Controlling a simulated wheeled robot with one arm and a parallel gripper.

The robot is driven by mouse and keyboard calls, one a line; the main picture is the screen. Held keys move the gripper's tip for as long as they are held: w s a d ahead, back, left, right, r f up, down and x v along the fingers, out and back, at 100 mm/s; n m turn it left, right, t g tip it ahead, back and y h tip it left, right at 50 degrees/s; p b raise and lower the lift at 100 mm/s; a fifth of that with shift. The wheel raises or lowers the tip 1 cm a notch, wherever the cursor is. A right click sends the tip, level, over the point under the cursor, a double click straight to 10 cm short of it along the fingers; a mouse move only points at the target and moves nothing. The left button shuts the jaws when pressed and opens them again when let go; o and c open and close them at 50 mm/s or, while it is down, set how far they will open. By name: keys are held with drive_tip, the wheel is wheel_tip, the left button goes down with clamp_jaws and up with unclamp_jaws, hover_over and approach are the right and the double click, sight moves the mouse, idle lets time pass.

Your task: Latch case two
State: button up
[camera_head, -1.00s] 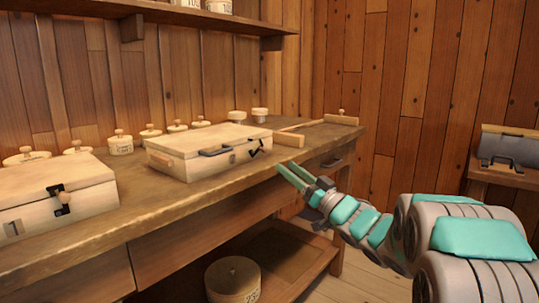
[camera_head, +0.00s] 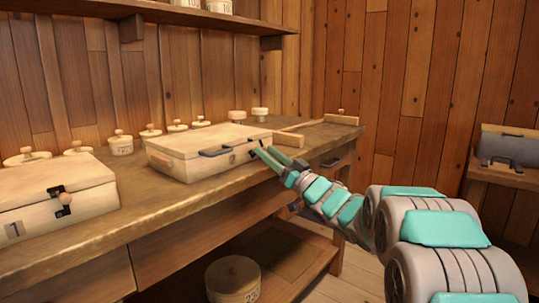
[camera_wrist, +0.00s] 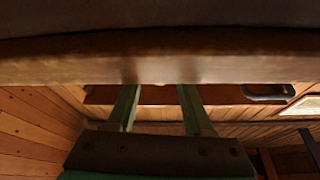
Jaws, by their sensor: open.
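The plate's number is too small to read. The case's black latch (camera_head: 254,151) is at the front right and mostly hidden by my fingers; its position is unclear. My gripper (camera_head: 262,150) is open, with its fingertips at or just before that latch; I cannot tell whether they touch. In the wrist view, the gripper (camera_wrist: 157,98) shows two parted fingers with nothing visible between them.
Another pale case (camera_head: 55,205), marked 1, stands at the left. Several lidded round boxes (camera_head: 121,146) line the bench's back. The workbench (camera_head: 150,215) has a front edge below my arm.

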sight(251, 139)
drive_tip(key=shift+c, duration=0.3)
clamp_jaws()
drive_tip(key=shift+r+n, duration=0.15)
drive_tip(key=shift+n, duration=0.35)
drive_tip(key=n+g+y, duration=0.1)
drive_tip(key=n, duration=0.1)
drive_tip(key=n+g, duration=0.1)
drive_tip(key=n, duration=0.1)
drive_tip(key=shift+d+r+y, duration=0.1)
drive_tip(key=shift+r+y, duration=0.2)
drive_tip(key=shift+y, duration=0.1)
drive_tip(key=n+g, duration=0.1)
drive_tip(key=n, duration=0.1)
drive_tip(key=n+y+b, duration=0.1)
drive_tip(key=n, duration=0.1)
drive_tip(key=shift+r+g, duration=0.35)
drive_tip(key=shift+g, duration=0.05)
drive_tip(key=n, duration=0.1)
drive_tip(key=n+g, duration=0.1)
drive_tip(key=n, duration=0.1)
drive_tip(key=r+n+g, duration=0.1)
drive_tip(key=shift+s+a+n, duration=0.3)
drive_tip(key=shift+n, duration=0.1)
drive_tip(key=shift+s+a+r+n+g+b, duration=0.2)
drive_tip(key=shift+n+g, duration=0.3)
drive_tip(key=shift+n, duration=0.35)
drive_tip(key=shift+r+n+g+b, duration=0.1)
drive_tip(key=shift+n+g+b, duration=0.15)
drive_tip(key=shift+n+g, duration=0.45)
drive_tip(key=shift+n, duration=0.35)
